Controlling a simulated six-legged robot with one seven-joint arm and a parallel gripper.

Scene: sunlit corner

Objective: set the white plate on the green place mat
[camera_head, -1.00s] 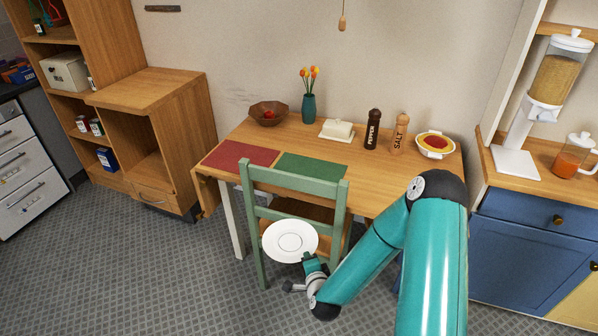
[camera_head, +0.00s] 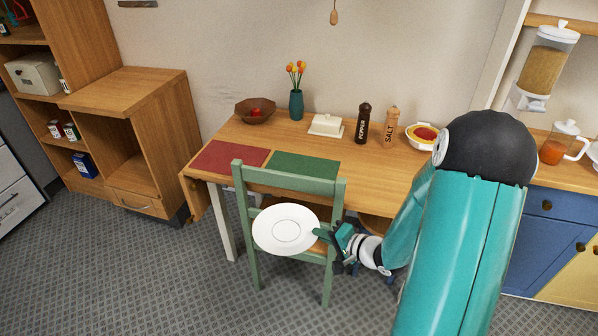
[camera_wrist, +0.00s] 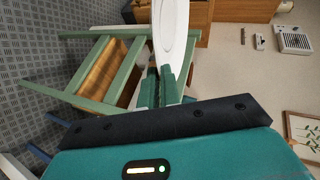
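The white plate (camera_head: 286,229) is held by its right edge in my gripper (camera_head: 325,233), in front of the green chair's back in the head view. In the wrist view the plate (camera_wrist: 170,30) shows nearly edge-on between the two fingers of my gripper (camera_wrist: 165,75), which are closed on its rim. The green place mat (camera_head: 303,168) lies on the wooden table, behind the chair's top rail and right of the red mat. It is bare apart from the chair rail crossing in front of its near edge. The plate is apart from the mat, lower and nearer to me.
The green chair (camera_head: 290,185) stands at the table's near side, between me and the mats. On the table (camera_head: 375,180) are a red mat (camera_head: 230,157), a bowl (camera_head: 256,111), a vase (camera_head: 296,104), a butter dish (camera_head: 326,125), pepper and salt mills, and a small bowl (camera_head: 421,136).

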